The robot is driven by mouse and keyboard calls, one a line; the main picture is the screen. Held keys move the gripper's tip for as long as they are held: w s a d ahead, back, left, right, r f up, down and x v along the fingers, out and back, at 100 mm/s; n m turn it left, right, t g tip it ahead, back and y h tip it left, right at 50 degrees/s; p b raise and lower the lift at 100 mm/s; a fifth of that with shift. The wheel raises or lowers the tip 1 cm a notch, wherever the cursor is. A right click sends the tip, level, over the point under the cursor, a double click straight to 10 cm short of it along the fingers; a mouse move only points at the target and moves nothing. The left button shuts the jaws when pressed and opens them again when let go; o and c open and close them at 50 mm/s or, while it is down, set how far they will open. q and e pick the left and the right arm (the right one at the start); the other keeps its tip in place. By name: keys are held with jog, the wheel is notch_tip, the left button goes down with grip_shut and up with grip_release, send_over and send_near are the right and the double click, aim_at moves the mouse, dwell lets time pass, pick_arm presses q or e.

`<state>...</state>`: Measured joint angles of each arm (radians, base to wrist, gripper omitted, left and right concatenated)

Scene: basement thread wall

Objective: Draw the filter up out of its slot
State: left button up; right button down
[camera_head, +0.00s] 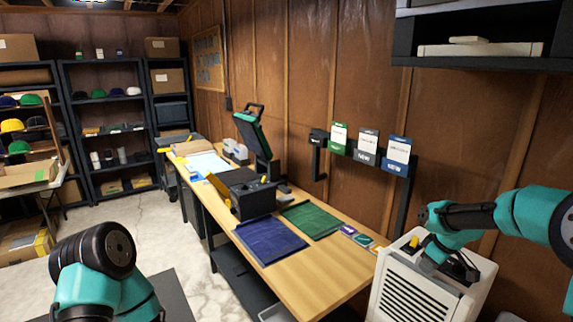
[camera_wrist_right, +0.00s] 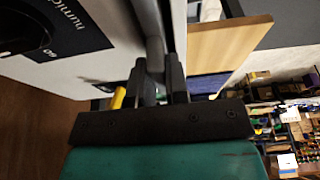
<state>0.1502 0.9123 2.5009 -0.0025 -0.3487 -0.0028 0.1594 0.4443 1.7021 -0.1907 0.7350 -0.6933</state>
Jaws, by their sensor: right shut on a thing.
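The white louvred unit (camera_head: 415,288) stands at the right end of the bench. My right gripper (camera_head: 428,262) reaches down onto its top from the right. In the right wrist view the gripper's dark fingers (camera_wrist_right: 160,85) are shut on a narrow grey piece, which I take to be the filter's top edge (camera_wrist_right: 155,48). How much of the filter is clear of the slot is hidden. A dark dial panel (camera_wrist_right: 50,30) and a yellow piece (camera_wrist_right: 118,97) are beside the fingers. My left arm shows at lower left; its gripper is out of view.
The wooden bench (camera_head: 310,278) holds a blue mat (camera_head: 268,240), a green mat (camera_head: 310,219), small cards and a black machine (camera_head: 245,195). Packets (camera_head: 368,147) hang on the wall behind. A dark shelf (camera_head: 480,62) overhangs at upper right.

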notch_tip(320, 180, up, 26)
dwell(2.4)
jog(key=s+a, duration=0.7)
jog(key=a, duration=0.2)
jog(key=shift+a, duration=0.4)
dwell(0.7)
dwell(0.3)
